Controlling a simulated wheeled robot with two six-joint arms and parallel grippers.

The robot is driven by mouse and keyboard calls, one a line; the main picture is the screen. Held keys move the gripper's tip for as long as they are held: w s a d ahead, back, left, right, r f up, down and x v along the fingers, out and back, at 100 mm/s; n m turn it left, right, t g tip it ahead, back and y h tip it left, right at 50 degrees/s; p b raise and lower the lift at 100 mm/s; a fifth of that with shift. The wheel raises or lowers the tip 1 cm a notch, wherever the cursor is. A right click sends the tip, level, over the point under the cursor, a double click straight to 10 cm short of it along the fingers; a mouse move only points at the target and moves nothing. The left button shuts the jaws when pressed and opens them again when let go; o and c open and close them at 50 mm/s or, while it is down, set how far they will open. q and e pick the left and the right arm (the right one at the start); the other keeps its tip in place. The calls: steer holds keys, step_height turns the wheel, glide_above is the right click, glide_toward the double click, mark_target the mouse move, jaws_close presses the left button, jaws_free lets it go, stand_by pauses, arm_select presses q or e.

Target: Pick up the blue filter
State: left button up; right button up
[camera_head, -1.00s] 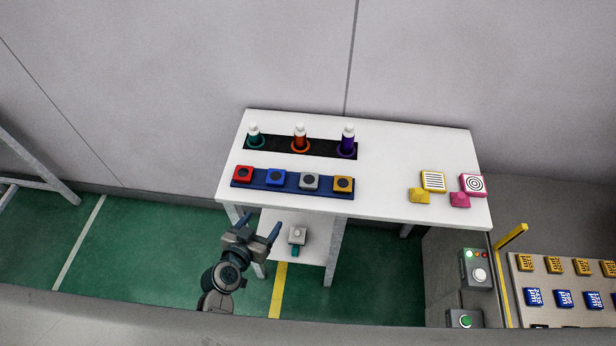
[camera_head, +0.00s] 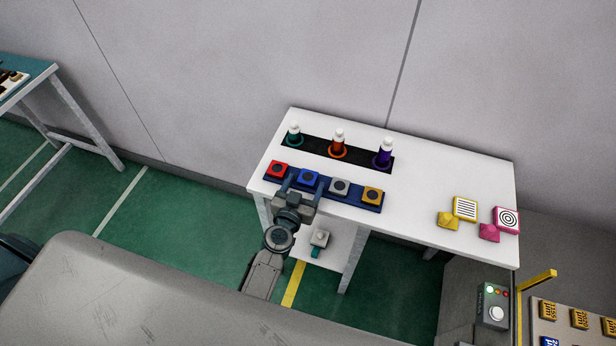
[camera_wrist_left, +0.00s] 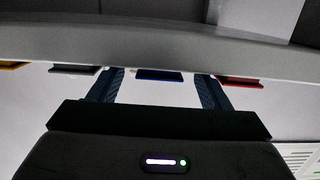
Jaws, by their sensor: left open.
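The blue filter (camera_head: 308,177), a blue square block with a dark round centre, sits second from the left on a dark blue rack (camera_head: 325,193) on the white table. My left gripper (camera_head: 303,183) is open at the rack's front edge, its fingers reaching toward the blue filter. In the left wrist view, the blue filter (camera_wrist_left: 160,75) shows as a thin edge between the two blue fingers of my open gripper (camera_wrist_left: 160,84), with gaps on both sides. I cannot tell whether the fingers reach around it. My right gripper is not in view.
A red filter (camera_head: 278,170) sits left of the blue one. A grey filter (camera_head: 340,187) and a yellow filter (camera_head: 372,195) sit to its right. Several bottles stand on a black strip (camera_head: 312,150) behind.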

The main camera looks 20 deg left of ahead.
mark_target(308, 176)
arm_select(q)
steer(key=shift+w+f, duration=0.15)
steer(key=shift+w, duration=1.2)
steer(key=shift+w+f, duration=0.1)
steer(key=shift+w, duration=1.2)
steer(key=shift+s+d, duration=0.1)
steer(key=shift+c, duration=1.1)
steer(key=c, duration=0.8)
steer(key=shift+c, duration=0.2)
steer(key=shift+r, duration=0.1)
